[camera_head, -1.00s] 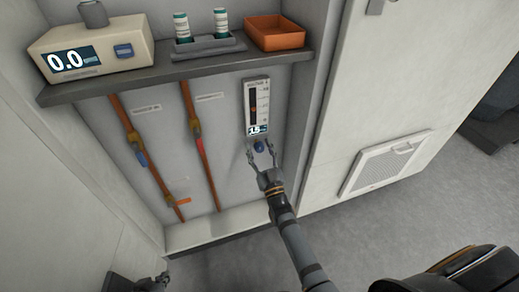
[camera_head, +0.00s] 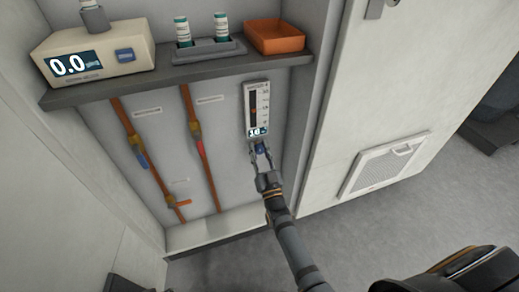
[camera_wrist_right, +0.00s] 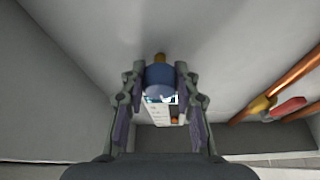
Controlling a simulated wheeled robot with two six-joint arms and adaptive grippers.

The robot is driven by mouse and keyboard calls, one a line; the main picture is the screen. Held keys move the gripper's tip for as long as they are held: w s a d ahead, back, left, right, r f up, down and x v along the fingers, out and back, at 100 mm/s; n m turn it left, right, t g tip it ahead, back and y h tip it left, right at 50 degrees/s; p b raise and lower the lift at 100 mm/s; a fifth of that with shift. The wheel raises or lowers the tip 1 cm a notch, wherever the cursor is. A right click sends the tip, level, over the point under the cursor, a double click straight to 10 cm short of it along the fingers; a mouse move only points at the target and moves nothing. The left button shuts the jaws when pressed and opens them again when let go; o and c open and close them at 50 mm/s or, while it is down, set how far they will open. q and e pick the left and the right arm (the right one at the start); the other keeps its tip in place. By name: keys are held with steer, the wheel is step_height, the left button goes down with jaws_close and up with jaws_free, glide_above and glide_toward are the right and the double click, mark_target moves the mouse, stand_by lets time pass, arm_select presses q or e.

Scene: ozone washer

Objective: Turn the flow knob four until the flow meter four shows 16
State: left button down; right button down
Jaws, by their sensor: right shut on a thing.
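The flow meter four (camera_head: 257,108) is a pale upright panel on the back wall under the shelf, with a dark scale and a small lit display (camera_head: 258,132) at its foot. The display's digits are too small and partly covered to read surely. The blue flow knob four (camera_head: 261,148) sits just below the meter. My right gripper (camera_head: 261,152) reaches up from below and is shut on the knob. In the right wrist view the blue knob (camera_wrist_right: 160,80) is between the two fingers of my right gripper (camera_wrist_right: 158,86). My left gripper is not in view.
A grey shelf (camera_head: 180,73) above holds a beige device (camera_head: 95,55) reading 0.0, two vials in a stand (camera_head: 208,48) and an orange tray (camera_head: 277,38). Copper pipes with valves (camera_head: 196,135) run left of the meter. A white panel with a vent (camera_head: 383,165) is at right.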

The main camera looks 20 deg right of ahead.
steer(key=c, duration=1)
jaws_free()
steer(key=v, duration=1.2)
steer(key=shift+f, duration=0.1)
